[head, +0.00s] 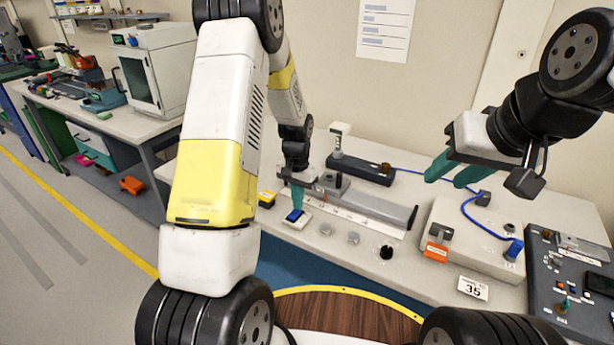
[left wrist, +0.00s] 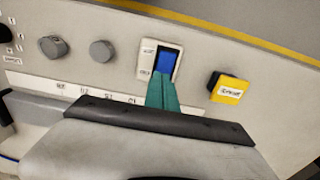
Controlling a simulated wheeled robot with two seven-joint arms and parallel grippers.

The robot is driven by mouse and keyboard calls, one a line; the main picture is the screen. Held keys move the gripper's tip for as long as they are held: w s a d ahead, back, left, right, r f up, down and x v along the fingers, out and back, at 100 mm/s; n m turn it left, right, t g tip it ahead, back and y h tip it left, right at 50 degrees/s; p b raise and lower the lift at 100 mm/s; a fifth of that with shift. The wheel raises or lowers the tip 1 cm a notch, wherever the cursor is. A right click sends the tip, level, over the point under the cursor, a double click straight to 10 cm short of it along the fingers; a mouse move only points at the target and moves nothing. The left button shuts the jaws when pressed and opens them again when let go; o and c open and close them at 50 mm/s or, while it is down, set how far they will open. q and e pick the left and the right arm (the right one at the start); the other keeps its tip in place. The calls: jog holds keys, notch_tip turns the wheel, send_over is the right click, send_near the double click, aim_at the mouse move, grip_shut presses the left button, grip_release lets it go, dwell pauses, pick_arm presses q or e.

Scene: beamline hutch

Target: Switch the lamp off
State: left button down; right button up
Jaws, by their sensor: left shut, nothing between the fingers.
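My left gripper (head: 297,203) points down at this switch. Its green fingers are shut and empty. In the left wrist view the fingertips (left wrist: 162,82) overlap the near end of the blue rocker; I cannot tell whether they touch it. A post with a pale head (head: 338,130) stands behind; I cannot tell whether it is the lamp or lit. My right gripper (head: 455,168) is open and empty above the bench.
A yellow labelled block (left wrist: 228,88) sits beside the switch. Two grey knobs (head: 326,229) (head: 354,238) and a black knob (head: 386,252) are to its right. A grey rail (head: 365,202) lies behind. A blue cable (head: 478,222) and an orange-tagged device (head: 437,245) are further right.

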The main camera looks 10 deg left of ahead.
aim_at(296, 213)
pick_arm(q)
jog(key=shift+f, duration=0.55)
jog(key=shift+f, duration=0.15)
jog(key=shift+s+a+r, duration=0.25)
jog(key=shift+s, duration=0.4)
jog(key=shift+r, duration=0.1)
notch_tip(296, 213, up, 14)
jog(key=shift+w, duration=0.15)
dwell(0.4)
